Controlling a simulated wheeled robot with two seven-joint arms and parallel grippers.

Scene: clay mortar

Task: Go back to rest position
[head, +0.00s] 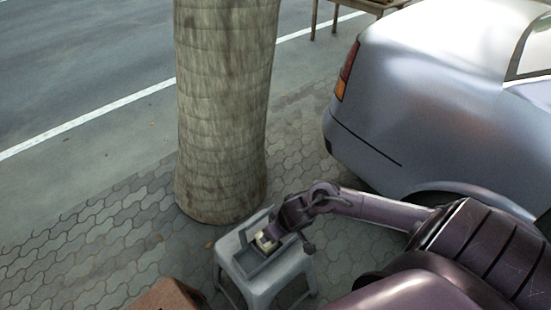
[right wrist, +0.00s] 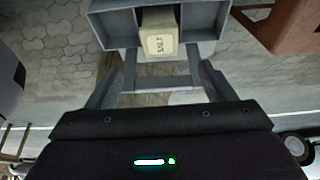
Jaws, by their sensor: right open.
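My right gripper (head: 270,237) reaches in from the right in the head view, over a grey tray (head: 265,262) on a pale plastic stool (head: 262,289). A small cream block (head: 264,242) sits in the tray, partly hidden by the gripper. In the right wrist view the block (right wrist: 160,40) shows dark lettering, too small to read surely, and stands inside the grey tray (right wrist: 118,26). The two fingers of my right gripper (right wrist: 160,62) are apart, one on each side of the block's line; I cannot tell whether they touch the tray. My left gripper is not in view.
A thick tree trunk (head: 222,110) stands just behind the stool. A silver car (head: 430,90) is parked at the right, near my right arm. A brown box-like object (head: 168,295) is at the bottom edge, left of the stool. Paving at the left is clear.

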